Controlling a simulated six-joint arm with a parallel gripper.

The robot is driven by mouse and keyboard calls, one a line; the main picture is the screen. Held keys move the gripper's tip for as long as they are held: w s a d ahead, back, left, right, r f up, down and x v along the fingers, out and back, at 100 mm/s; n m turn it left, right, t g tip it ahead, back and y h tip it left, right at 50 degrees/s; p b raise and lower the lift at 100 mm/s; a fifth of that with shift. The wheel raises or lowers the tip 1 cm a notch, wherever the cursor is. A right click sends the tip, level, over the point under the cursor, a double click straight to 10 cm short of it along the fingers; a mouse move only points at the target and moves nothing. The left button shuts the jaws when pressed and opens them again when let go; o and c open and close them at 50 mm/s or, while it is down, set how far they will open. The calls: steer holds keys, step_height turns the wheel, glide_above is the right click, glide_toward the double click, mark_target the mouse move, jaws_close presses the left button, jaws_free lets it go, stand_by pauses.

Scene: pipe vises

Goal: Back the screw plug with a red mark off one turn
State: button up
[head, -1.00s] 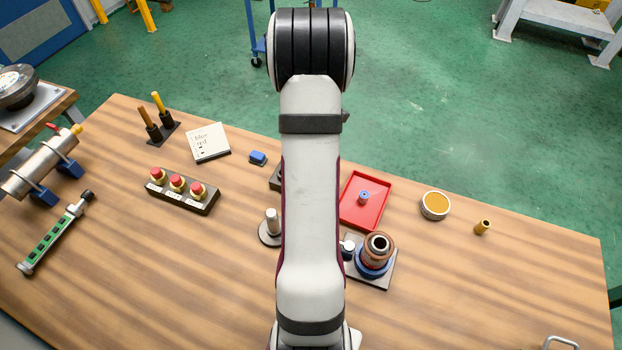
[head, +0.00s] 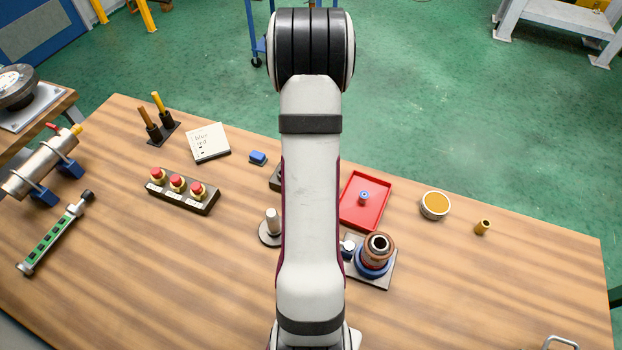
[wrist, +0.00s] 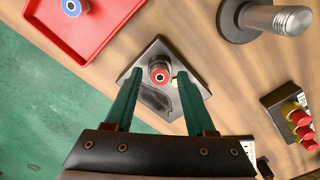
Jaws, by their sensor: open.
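The screw plug with a red mark (wrist: 159,75) shows in the wrist view as a red ring around a dark centre. It stands on a shiny, dark-edged metal block (wrist: 158,100). My gripper (wrist: 158,73) is open; its two green fingers lie left and right of the plug in the picture, with gaps on both sides. I cannot tell whether the fingertips reach down to the plug's height. In the head view my arm hides the gripper and the plug; only an edge of the dark block (head: 275,179) shows.
A red tray (wrist: 58,47) holds a blue-marked plug (wrist: 72,7). A metal post on a round base (head: 271,232), a three-button box (head: 178,189), a vise with a copper-coloured ring (head: 377,250) and a note card (head: 208,143) reading blue and red stand around.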

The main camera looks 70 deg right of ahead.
steer(key=m, duration=0.8)
jaws_close()
steer(key=n, duration=0.3)
steer(key=shift+n, duration=0.3)
steer(key=shift+c, duration=1.8)
jaws_free()
steer(key=shift+n, duration=1.2)
steer(key=o, duration=0.5)
